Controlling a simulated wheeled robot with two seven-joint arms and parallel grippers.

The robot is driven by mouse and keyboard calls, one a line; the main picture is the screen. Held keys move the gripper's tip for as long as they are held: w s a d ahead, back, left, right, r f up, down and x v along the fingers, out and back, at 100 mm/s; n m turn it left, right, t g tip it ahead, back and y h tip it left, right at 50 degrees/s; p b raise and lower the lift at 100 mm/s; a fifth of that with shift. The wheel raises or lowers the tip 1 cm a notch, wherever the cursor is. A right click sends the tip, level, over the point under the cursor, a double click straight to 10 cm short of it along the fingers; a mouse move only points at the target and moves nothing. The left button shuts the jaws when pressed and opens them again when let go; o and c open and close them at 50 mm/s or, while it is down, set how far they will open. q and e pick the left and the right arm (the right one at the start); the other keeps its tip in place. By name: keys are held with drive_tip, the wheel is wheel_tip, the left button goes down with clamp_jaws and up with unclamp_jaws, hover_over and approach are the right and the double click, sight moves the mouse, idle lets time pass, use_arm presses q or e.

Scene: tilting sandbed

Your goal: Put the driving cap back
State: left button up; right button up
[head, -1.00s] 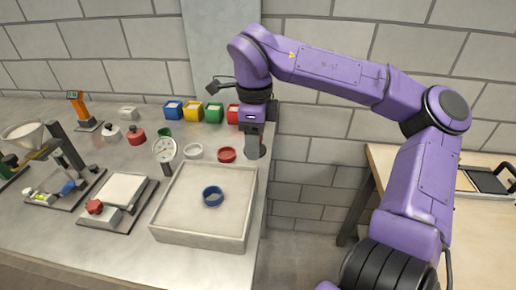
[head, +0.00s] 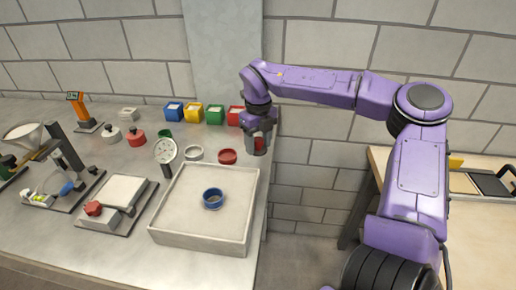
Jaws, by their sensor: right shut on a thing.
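My right gripper (head: 259,148) is at the back right edge of the grey bench, pointing down beside the red bin. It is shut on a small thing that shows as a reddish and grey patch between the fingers. The fingers hide most of it, so I cannot tell for sure that it is the driving cap. I cannot make out the cap anywhere else. My left gripper is not in view.
A square sand tray (head: 198,238) with a blue ring (head: 212,198) in it fills the front right of the bench (head: 60,240). A red dish (head: 227,156), white ring (head: 194,153) and round dial (head: 165,150) stand behind it. A wooden table (head: 475,215) is at right.

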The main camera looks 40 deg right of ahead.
sight(258, 151)
drive_tip(key=shift+w+d+f, duration=0.1)
drive_tip(key=shift+w+f, duration=0.05)
drive_tip(key=shift+f, duration=0.85)
drive_tip(key=shift+w+d+f, duration=0.1)
drive_tip(key=shift+w+f, duration=0.05)
drive_tip(key=shift+f, duration=0.85)
drive_tip(key=shift+a+f, duration=0.1)
drive_tip(key=o, duration=1)
wheel_tip(258, 151, up, 12)
drive_tip(key=shift+r, duration=0.2)
